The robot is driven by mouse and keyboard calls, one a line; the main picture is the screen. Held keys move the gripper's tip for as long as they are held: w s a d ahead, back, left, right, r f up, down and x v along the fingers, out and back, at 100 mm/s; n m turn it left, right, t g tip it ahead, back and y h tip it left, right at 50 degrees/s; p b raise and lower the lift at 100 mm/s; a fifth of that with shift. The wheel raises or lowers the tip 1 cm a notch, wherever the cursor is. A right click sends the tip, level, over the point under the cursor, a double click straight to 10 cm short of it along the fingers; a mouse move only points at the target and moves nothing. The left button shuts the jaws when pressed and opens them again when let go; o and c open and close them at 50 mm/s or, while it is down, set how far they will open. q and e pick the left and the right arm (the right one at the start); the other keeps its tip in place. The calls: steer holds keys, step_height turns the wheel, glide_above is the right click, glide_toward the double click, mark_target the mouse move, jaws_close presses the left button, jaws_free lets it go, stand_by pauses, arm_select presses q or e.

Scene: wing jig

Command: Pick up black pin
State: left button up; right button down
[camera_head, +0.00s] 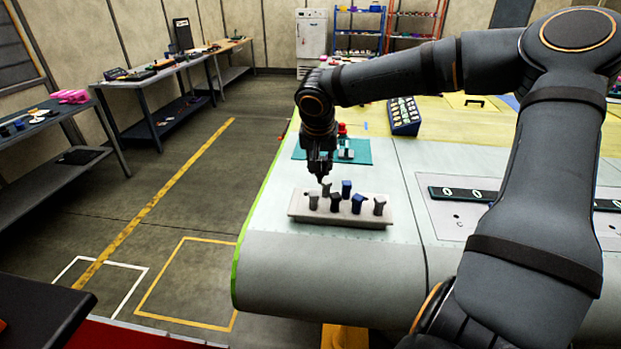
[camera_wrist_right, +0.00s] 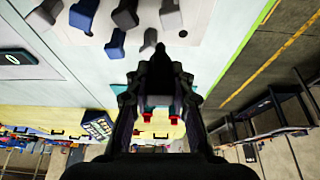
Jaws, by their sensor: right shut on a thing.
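My right gripper (camera_head: 322,176) points down over the back left of a pale pin tray (camera_head: 300,218). In the right wrist view the gripper (camera_wrist_right: 156,52) has its fingertips together on a dark grey-black pin (camera_wrist_right: 150,38). In the head view this black pin (camera_head: 326,188) shows just under the fingertips, and I cannot tell whether its foot is still in the tray. Other dark pins (camera_head: 313,200) (camera_head: 335,202) (camera_head: 379,205) and two blue pins (camera_head: 346,187) (camera_head: 357,204) stand in the tray. My left gripper is out of view.
A teal mat (camera_head: 362,152) with small parts lies behind the tray. A dark blue box of parts (camera_head: 404,116) stands farther back. A dark bar (camera_head: 455,193) lies on a plate at the right. The grey table (camera_head: 300,263) is clear in front.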

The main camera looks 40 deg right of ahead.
steer(key=s+a+r+b, duration=0.1)
steer(key=s+r+b, duration=0.2)
steer(key=s+b, duration=0.2)
steer(key=shift+s+r, duration=0.25)
steer(key=shift+s, duration=1.4)
